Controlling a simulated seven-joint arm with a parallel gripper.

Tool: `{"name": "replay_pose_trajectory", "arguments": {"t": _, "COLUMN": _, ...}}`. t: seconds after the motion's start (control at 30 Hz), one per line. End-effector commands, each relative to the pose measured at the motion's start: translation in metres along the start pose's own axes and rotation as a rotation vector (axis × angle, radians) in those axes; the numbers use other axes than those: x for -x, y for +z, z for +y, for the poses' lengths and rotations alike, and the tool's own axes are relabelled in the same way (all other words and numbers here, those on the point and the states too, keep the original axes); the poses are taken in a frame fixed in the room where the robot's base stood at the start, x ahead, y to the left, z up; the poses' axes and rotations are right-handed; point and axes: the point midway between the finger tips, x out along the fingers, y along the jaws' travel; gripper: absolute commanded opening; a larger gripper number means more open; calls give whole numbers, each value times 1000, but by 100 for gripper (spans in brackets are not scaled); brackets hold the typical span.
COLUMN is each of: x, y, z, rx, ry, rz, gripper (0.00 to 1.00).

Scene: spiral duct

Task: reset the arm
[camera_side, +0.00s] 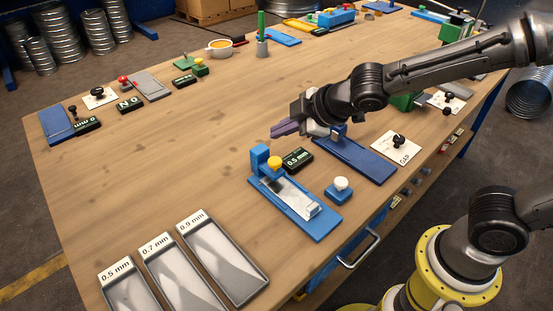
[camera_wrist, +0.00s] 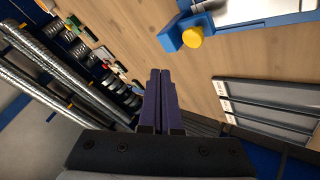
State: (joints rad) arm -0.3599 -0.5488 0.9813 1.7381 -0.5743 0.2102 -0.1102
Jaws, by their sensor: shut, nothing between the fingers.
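My gripper (camera_side: 274,133) hangs in the air above the middle of the workbench (camera_side: 170,165). Its purple fingers point left in the side view and lie together with nothing between them. In the wrist view my gripper (camera_wrist: 160,72) shows the two fingers side by side, closed. Below and in front of it in the side view is a blue fixture (camera_side: 300,205) with a yellow knob (camera_side: 274,162) and a metal sheet on it. The same yellow knob (camera_wrist: 193,37) shows at the top of the wrist view. The fingers touch nothing that I can see.
Three grey trays marked 0.5, 0.7 and 0.9 mm (camera_side: 222,258) lie at the front. A white-knobbed blue block (camera_side: 340,190), a "0.5 mm" block (camera_side: 297,159) and a GAP card (camera_side: 397,147) are near my gripper. The bench's left middle is clear.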

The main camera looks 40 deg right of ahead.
Motion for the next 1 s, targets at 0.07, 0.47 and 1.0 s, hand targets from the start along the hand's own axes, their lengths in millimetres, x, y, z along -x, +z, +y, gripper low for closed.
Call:
{"name": "replay_pose_trajectory", "arguments": {"t": 0.07, "x": 1, "y": 4, "z": 8, "rx": -14, "ry": 14, "rz": -4, "gripper": 0}}
{"name": "replay_pose_trajectory", "arguments": {"t": 0.47, "x": 146, "y": 61, "z": 83, "rx": -430, "ry": 216, "rz": -59, "gripper": 0}}
{"name": "replay_pose_trajectory", "arguments": {"t": 1.0, "x": 221, "y": 153, "z": -48, "rx": -940, "ry": -7, "rz": -341, "gripper": 0}}
